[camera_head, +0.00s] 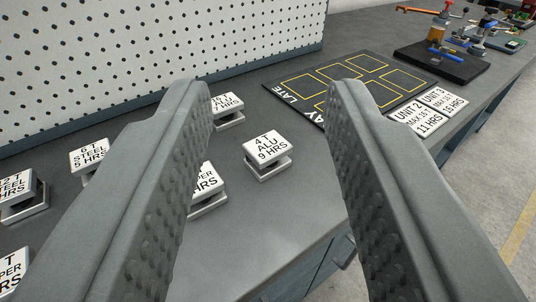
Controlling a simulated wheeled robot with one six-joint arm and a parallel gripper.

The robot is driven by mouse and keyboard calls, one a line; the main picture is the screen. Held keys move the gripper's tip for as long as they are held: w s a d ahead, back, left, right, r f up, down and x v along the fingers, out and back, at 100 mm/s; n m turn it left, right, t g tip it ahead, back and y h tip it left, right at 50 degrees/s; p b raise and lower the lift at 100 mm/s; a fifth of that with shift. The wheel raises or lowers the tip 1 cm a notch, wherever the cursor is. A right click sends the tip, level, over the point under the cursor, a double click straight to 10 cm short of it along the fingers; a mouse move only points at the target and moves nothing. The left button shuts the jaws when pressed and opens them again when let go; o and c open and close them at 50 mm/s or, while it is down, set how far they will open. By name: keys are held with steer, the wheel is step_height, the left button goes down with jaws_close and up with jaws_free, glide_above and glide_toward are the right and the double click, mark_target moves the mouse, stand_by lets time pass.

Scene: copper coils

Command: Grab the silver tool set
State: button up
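My gripper (275,95) reaches into the camera_head view with two thick grey, dimpled fingers, spread wide apart. Nothing is held between them. A small block labelled "4 T ALU 9 HRS" (269,150) shows in the gap, standing on the grey bench beyond and below the fingers. I cannot pick out a silver tool set by name. Several small silver-sided blocks with white labelled tops stand on the bench, including "6 T STEEL 5 HRS" (89,157) at the left and one ending "7 HRS" (226,108). The fingers partly hide a block labelled "HRS" (208,184).
A black mat with yellow outlined squares (314,82) lies beyond the right finger. White cards for units 2 and 3 (428,110) lie beside it. A black board with tools (440,62) stands at the back right. A white pegboard (150,50) rises along the back left.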

stand_by(0.3)
steer(key=o, duration=0.7)
steer(key=shift+w, duration=0.2)
steer(key=shift+c, duration=0.2)
steer(key=o, duration=0.5)
steer(key=w+f+n+g, duration=0.1)
steer(key=w+n+g, duration=0.1)
steer(key=w+g, duration=0.4)
steer(key=w, duration=0.5)
steer(key=shift+f+n, duration=0.3)
steer(key=shift+f, duration=0.05)
steer(key=n+g, duration=0.5)
steer(key=g, duration=0.6)
glide_above(267, 145)
steer(key=shift+f, duration=2.95)
step_height(267, 145, down, 17)
steer(key=shift+r, duration=0.2)
